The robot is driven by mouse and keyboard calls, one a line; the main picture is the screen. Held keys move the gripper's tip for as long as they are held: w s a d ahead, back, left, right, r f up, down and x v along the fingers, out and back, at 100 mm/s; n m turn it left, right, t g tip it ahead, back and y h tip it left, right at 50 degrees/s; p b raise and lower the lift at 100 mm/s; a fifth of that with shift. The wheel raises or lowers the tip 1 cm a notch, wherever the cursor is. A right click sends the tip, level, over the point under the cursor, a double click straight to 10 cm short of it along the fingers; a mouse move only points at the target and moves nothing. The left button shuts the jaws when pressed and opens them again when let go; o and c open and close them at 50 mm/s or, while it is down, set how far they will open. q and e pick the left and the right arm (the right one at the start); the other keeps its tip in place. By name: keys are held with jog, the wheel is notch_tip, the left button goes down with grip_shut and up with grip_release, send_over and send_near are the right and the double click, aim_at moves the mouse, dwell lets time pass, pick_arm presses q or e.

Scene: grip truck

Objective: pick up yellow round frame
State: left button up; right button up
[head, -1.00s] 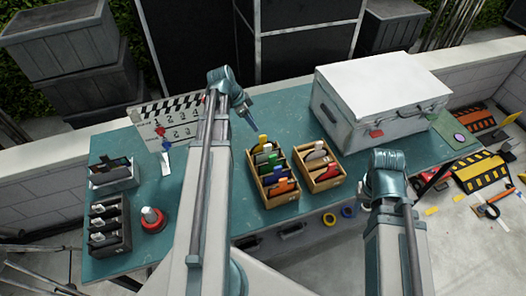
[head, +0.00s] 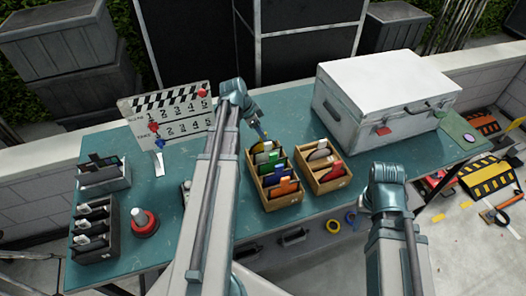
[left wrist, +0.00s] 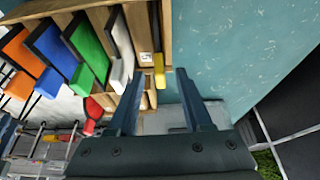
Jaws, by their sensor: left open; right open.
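The yellow round frame (left wrist: 159,72) shows in the left wrist view as a small yellow handle at the end of a wooden divided box (left wrist: 163,35). The rest of it is hidden in the box. In the head view the box (head: 270,205) stands mid-table, and the yellow handle is mostly covered by my gripper. My left gripper (head: 263,134) is open at the box's far end. In the left wrist view its two fingers (left wrist: 160,74) point toward the yellow handle, which lies between their tips; I see no contact. My right arm shows at right, but its gripper does not.
Green, white, blue and orange handled pieces fill the same box. A second wooden box (head: 324,181) stands close to its right. A large white case (head: 388,85) is behind it, a clapperboard (head: 172,118) at left. Dark bins and a red-based item (head: 144,222) stand further left.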

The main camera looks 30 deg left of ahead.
pick_arm(q)
jog(key=shift+b+x, duration=0.5)
jog(key=shift+x, duration=0.55)
jog(key=shift+c, duration=0.2)
grip_shut()
dwell(0.4)
